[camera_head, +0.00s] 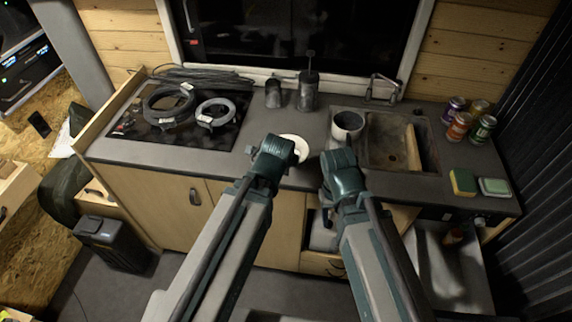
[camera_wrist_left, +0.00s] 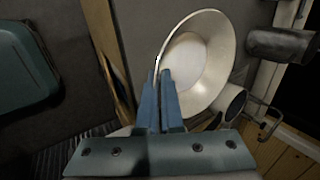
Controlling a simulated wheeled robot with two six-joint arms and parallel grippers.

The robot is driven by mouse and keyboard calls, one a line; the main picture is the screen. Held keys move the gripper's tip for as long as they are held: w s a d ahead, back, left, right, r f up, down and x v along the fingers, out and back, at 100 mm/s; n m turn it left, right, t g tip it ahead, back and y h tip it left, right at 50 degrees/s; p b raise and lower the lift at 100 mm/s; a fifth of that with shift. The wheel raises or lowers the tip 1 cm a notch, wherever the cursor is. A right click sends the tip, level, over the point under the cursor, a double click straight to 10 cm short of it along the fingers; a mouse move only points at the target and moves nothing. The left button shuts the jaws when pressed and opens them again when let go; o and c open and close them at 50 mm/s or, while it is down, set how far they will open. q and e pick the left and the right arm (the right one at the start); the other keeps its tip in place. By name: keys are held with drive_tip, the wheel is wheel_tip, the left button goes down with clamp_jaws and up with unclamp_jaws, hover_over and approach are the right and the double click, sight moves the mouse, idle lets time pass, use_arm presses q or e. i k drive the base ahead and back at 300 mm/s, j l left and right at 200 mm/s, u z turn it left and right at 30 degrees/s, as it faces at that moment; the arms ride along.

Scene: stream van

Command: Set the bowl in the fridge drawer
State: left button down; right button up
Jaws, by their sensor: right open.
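The cream-white bowl (camera_head: 298,143) is at the front of the counter, just beyond my left gripper (camera_head: 280,150), which partly hides it. In the left wrist view the bowl (camera_wrist_left: 215,45) is seen close up with its inside showing. The blue fingers of the left gripper (camera_wrist_left: 160,75) are close together with the bowl's rim between their tips. My right gripper (camera_head: 340,160) is open and empty just in front of a pale mug. The fridge drawer (camera_head: 475,275) appears pulled out below the counter at the right, partly hidden by my right arm, with a small orange-brown item inside.
The mug (camera_head: 347,124) stands beside the sink (camera_head: 388,140). Several cans (camera_head: 459,126) and a sponge (camera_head: 462,182) are at the right. Coiled cables (camera_head: 168,105) lie on the hob at the left. Dark canisters (camera_head: 308,92) stand behind the bowl.

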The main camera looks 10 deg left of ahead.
sight(443, 284)
drive_tip(key=k, duration=0.65)
drive_tip(key=z, duration=2.95)
drive_tip(key=k+j, duration=0.1)
drive_tip(key=j, duration=0.3)
drive_tip(key=k+j, duration=0.1)
drive_tip(key=j, duration=0.3)
drive_tip(key=k+j, duration=0.1)
drive_tip(key=j, duration=0.25)
drive_tip(key=k+j, duration=0.1)
drive_tip(key=j, duration=0.3)
drive_tip(key=k+j, duration=0.1)
drive_tip(key=j, duration=0.3)
